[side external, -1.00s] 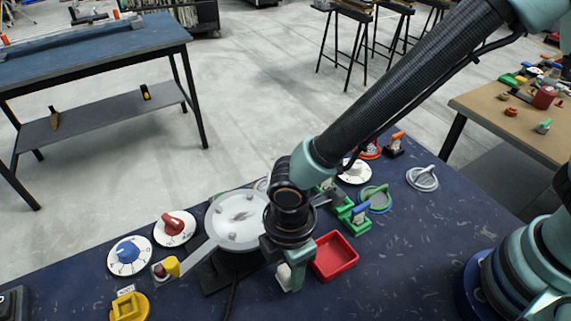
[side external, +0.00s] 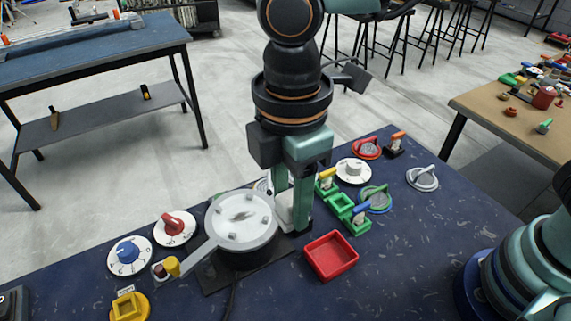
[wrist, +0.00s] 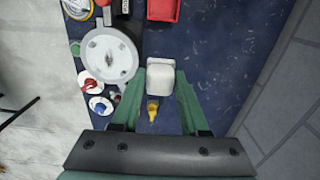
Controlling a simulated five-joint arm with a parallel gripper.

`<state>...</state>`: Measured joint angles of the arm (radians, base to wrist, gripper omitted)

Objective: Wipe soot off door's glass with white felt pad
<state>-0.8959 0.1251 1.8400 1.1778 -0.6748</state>
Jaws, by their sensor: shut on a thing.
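The door (side external: 231,240) is a round lid-like piece with a pale glass face, small bolts around it and a grey handle reaching to the lower left. A dark soot smudge (side external: 241,215) shows near the middle of the glass; it also shows in the wrist view (wrist: 110,56). My gripper (side external: 293,212) points down just right of the door. It is shut on the white felt pad (wrist: 160,78), a pale block between the green fingers. In the side view the pad (side external: 284,213) is partly hidden by the fingers. I cannot tell whether it touches anything below.
An empty red tray (side external: 331,256) lies to the right of the door. Green blocks, dials and round knobs (side external: 353,171) stand behind it. A blue dial (side external: 129,255), red-knob dial (side external: 174,227) and yellow block (side external: 130,307) stand at left.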

